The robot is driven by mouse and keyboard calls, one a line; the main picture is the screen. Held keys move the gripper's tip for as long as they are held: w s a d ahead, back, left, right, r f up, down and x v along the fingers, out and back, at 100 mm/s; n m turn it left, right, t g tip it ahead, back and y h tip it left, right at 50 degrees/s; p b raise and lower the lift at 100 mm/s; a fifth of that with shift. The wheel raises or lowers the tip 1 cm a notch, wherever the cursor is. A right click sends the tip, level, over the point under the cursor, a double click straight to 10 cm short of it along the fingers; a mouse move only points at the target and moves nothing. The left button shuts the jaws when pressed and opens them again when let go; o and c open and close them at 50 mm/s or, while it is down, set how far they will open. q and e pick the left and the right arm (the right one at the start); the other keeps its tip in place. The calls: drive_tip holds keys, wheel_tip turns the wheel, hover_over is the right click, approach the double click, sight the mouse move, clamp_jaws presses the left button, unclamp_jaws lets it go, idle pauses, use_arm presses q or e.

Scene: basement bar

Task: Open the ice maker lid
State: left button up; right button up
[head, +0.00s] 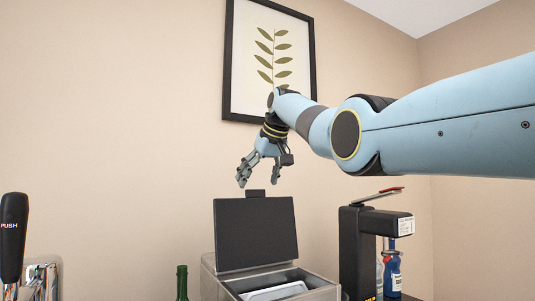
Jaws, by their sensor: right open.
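The ice maker (208,279) is a metal box at the bottom middle of the head view. Its dark lid (255,233) stands raised at the back, tilted up, with a small tab (255,193) on its top edge. The opening below shows a pale inside part (277,292). My right gripper (258,181) hangs just above the lid's top edge, fingers apart and pointing down. It looks empty, and I cannot tell for certain whether a finger touches the tab. My left gripper is out of view.
A black machine with a red-tipped lever (377,222) stands right of the ice maker, with a blue bottle (392,272) at it. A green bottle neck (182,282) is to the left. A tap handle (12,238) stands far left. A framed leaf picture (230,62) hangs behind my arm.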

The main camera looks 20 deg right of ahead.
drive_tip(key=v, duration=0.9)
drive_tip(key=shift+s+r, duration=0.1)
drive_tip(key=shift+s, duration=0.05)
